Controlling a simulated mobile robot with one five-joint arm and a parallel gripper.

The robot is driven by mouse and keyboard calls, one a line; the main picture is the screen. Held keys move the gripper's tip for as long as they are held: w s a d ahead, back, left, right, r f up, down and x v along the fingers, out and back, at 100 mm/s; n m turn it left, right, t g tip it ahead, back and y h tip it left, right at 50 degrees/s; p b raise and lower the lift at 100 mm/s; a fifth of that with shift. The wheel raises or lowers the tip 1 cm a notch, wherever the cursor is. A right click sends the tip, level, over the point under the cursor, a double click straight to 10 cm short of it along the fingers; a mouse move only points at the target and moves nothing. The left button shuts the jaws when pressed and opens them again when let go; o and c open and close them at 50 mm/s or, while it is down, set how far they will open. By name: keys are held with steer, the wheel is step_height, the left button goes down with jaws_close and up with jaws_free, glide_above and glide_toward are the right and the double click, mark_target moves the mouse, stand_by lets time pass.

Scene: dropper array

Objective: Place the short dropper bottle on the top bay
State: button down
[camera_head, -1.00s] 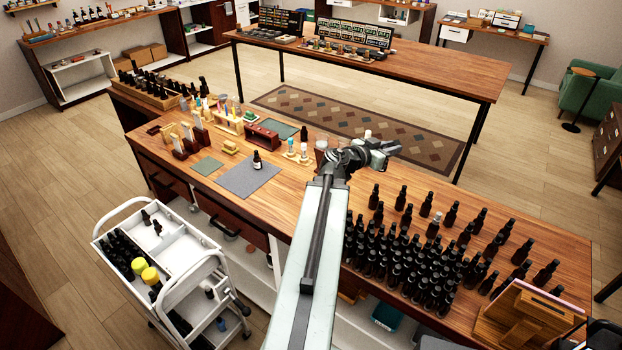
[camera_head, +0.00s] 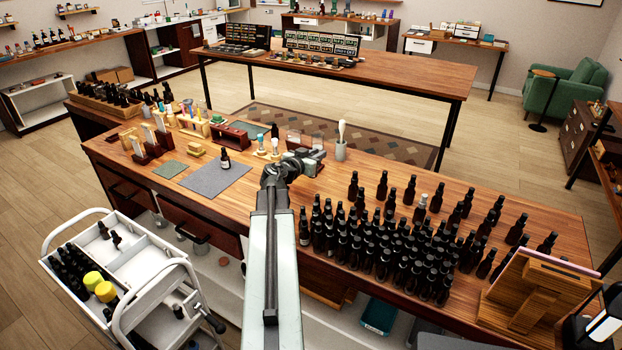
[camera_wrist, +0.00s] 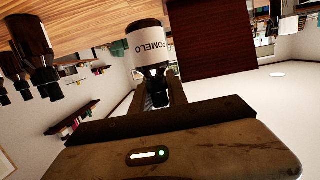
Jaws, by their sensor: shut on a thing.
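My gripper (camera_head: 313,157) is above the back part of the long workbench, left of the crowd of dark bottles. In the head view the held bottle cannot be made out. Another labelled dropper bottle (camera_head: 225,159) stands upright on the grey mat (camera_head: 213,181). I cannot tell which place is the top bay.
Many dark bottles (camera_head: 383,240) crowd the right bench half. A cup with a brush (camera_head: 341,150) stands right of my gripper. Small racks (camera_head: 190,127) and stands fill the left back. A white cart (camera_head: 153,262) with divided compartments stands at the front left. A wooden stand (camera_head: 530,290) is front right.

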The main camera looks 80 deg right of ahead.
step_height(320, 180, down, 5)
steer(key=b, duration=0.4)
steer(key=shift+f, duration=0.1)
steer(key=shift+r+p, duration=0.2)
steer(key=shift+p, duration=0.1)
steer(key=shift+f, duration=0.1)
steer(key=c, duration=1.7)
jaws_free()
steer(key=shift+f, duration=0.1)
steer(key=shift+o, duration=0.6)
